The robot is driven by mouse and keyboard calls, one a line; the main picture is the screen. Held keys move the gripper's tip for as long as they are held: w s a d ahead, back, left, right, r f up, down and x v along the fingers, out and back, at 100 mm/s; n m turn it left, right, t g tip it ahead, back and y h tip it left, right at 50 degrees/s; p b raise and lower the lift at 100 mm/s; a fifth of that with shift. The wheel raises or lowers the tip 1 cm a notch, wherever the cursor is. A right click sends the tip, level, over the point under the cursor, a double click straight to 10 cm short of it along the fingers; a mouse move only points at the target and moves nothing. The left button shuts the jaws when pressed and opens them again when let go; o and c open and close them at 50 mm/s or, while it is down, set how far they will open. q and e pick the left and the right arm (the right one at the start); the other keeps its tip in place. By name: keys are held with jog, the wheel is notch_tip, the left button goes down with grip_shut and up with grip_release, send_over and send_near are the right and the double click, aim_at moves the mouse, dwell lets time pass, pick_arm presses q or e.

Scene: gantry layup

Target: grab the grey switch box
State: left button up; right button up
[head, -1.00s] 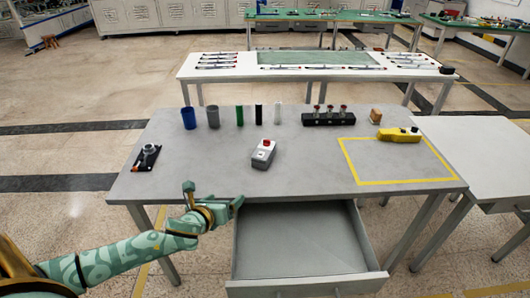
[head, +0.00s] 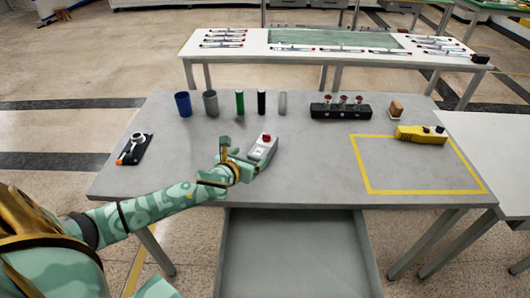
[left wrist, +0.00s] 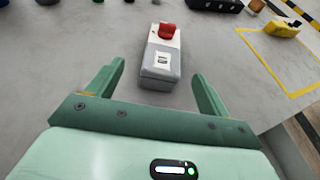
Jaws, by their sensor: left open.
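The grey switch box (head: 263,148), with a white upper part and a red knob, lies on the grey table near its middle. In the left wrist view the switch box (left wrist: 161,60) lies just beyond and between the fingertips, its grey end towards me. My left gripper (head: 241,157) is open and empty beside the near left side of the box in the head view. Its two fingers (left wrist: 158,83) are spread wider than the box, and I see no contact. My right gripper is not in view.
Blue (head: 183,104) and grey (head: 210,103) cups and several cylinders stand along the back. A black rack (head: 341,111), a brown block (head: 396,108) and a yellow control box (head: 420,134) are right. A black holder (head: 134,149) lies left. The drawer (head: 290,250) is open below.

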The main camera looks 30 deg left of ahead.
aim_at(260, 151)
pick_arm(q)
jog(key=b+x, duration=0.1)
jog(key=x, duration=0.3)
jog(key=shift+s+f, duration=0.15)
jog(key=shift+w+f, duration=0.15)
jog(key=shift+w, duration=0.35)
jog(key=b+x, duration=0.3)
jog(key=x, duration=0.2)
jog(key=shift+d+f, duration=0.1)
jog(key=shift+d, duration=0.05)
jog(key=shift+r, duration=0.2)
jog(key=c, duration=1.3)
jog(key=shift+r, duration=0.1)
